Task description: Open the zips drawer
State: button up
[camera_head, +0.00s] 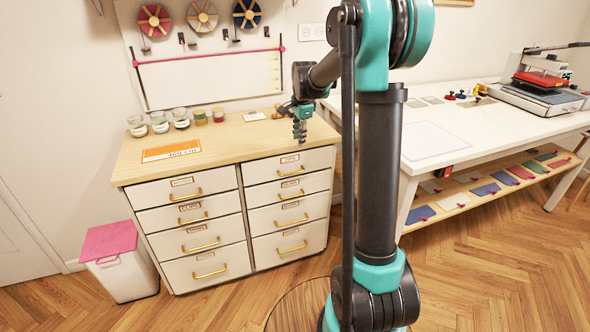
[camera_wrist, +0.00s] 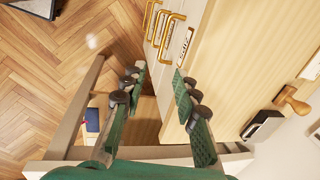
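The white drawer cabinet (camera_head: 243,219) has two columns of shut drawers with gold handles and small labels. The top right drawer (camera_head: 291,165) has a label that seems to read ZIPS, though it is small. Its gold handle (camera_head: 291,170) runs across the front. My gripper (camera_head: 300,130) is near the right end of the cabinet top, above that drawer's level. In the wrist view my gripper (camera_wrist: 159,70) is open and empty. Its fingertips point toward the cabinet front, where several gold handles (camera_wrist: 171,38) and a label show; they appear apart from the handles.
The wooden cabinet top (camera_head: 220,146) holds several jars (camera_head: 181,118) and an orange-marked card (camera_head: 171,151). A bin with a pink lid (camera_head: 108,240) stands at left. A white table (camera_head: 450,128) with a press (camera_head: 541,90) is at right. Floor before the drawers is clear.

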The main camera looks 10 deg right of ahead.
send_near(295, 173)
jog(key=shift+m, duration=0.3)
jog(key=f, duration=0.2)
jog(key=w+f, duration=0.1)
jog(key=f, duration=0.2)
jog(key=w+f, duration=0.1)
jog(key=f, duration=0.1)
jog(key=shift+a+f, duration=0.15)
jog(key=shift+s, duration=0.1)
jog(key=shift+c, duration=0.3)
grip_shut()
